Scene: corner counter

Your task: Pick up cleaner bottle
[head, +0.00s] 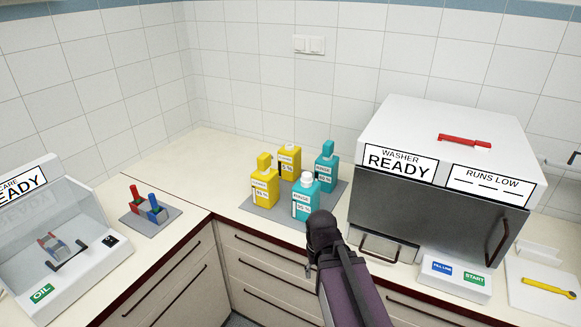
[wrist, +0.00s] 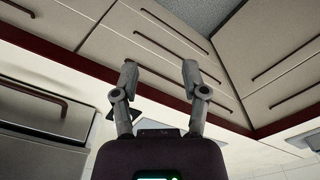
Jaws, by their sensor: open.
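Several bottles stand upright on a grey mat (head: 262,217) on the counter. Two are yellow: a front yellow bottle (head: 264,190) with a tall cap and a back yellow bottle (head: 289,165). Two are teal: a front teal bottle (head: 305,202) with a white cap and a back teal bottle (head: 326,173). The small labels are hard to read, so I cannot tell for sure which is the cleaner. My gripper (head: 320,240) is in front of the counter edge, apart from the bottles. In the wrist view its fingers (wrist: 160,70) are spread and empty, with drawers beyond them.
A white and grey washer (head: 430,220) stands right of the bottles, with a red tool (head: 464,140) on top. A button box (head: 455,278) sits before it. Left are a mat with red and blue items (head: 148,206) and a clear-lidded oil station (head: 60,240).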

